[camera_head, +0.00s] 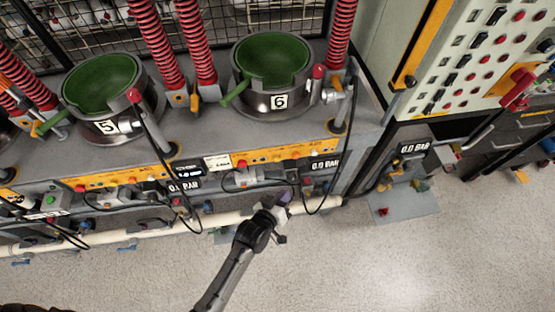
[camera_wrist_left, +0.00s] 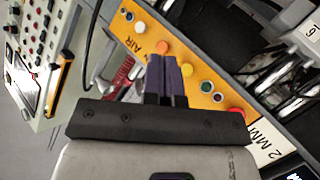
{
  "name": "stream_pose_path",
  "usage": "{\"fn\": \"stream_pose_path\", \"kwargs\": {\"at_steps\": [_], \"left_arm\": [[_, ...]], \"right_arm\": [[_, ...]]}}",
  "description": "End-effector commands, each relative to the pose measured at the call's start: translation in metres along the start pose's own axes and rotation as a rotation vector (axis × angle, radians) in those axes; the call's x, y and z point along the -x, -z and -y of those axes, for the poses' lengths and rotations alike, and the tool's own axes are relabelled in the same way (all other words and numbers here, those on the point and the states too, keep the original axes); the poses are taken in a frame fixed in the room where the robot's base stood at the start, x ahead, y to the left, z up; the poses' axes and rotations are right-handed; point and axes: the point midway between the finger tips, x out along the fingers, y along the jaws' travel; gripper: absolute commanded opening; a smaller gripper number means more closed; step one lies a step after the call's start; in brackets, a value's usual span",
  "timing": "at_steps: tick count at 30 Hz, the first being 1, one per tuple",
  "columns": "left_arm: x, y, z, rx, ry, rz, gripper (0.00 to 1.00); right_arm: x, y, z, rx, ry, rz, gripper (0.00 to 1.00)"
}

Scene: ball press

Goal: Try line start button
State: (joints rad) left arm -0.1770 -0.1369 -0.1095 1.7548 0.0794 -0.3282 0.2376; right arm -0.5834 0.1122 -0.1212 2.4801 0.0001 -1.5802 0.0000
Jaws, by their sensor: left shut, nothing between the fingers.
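My left gripper (camera_head: 284,198) is in front of the machine's front edge, below press 6, in the head view. In the left wrist view its dark purple fingers (camera_wrist_left: 164,64) are shut together with nothing between them. Their tips overlap the orange control strip (camera_wrist_left: 198,100), close to an orange button (camera_wrist_left: 162,47) and a yellow-orange button (camera_wrist_left: 185,69). Whether they touch is unclear. A green-centred button (camera_wrist_left: 206,86) and a red button (camera_wrist_left: 237,113) sit further along the strip. No readable label marks a line start button. My right gripper is not in view.
Presses numbered 5 (camera_head: 106,127) and 6 (camera_head: 280,102) hold green bowls. Black hoses hang before the front, above a pale horizontal pipe (camera_head: 105,236). A tall button panel (camera_head: 480,55) stands at right. The speckled floor (camera_head: 400,270) at lower right is clear.

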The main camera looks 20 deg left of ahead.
Motion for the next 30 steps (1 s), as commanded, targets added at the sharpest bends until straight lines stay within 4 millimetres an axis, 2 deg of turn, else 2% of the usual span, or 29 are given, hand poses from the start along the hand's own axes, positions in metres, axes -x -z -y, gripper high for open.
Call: {"fn": "stream_pose_path", "kwargs": {"at_steps": [8,23,30], "left_arm": [[-0.004,0.002,0.003,-0.002,0.000,0.000,0.00],[-0.044,0.029,0.033,-0.002,0.000,0.000,0.00],[-0.056,0.040,0.041,-0.002,0.001,0.002,0.00]], "right_arm": [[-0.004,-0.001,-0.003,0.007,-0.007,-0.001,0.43],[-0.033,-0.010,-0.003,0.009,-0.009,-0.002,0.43],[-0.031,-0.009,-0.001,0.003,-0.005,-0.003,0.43]]}}
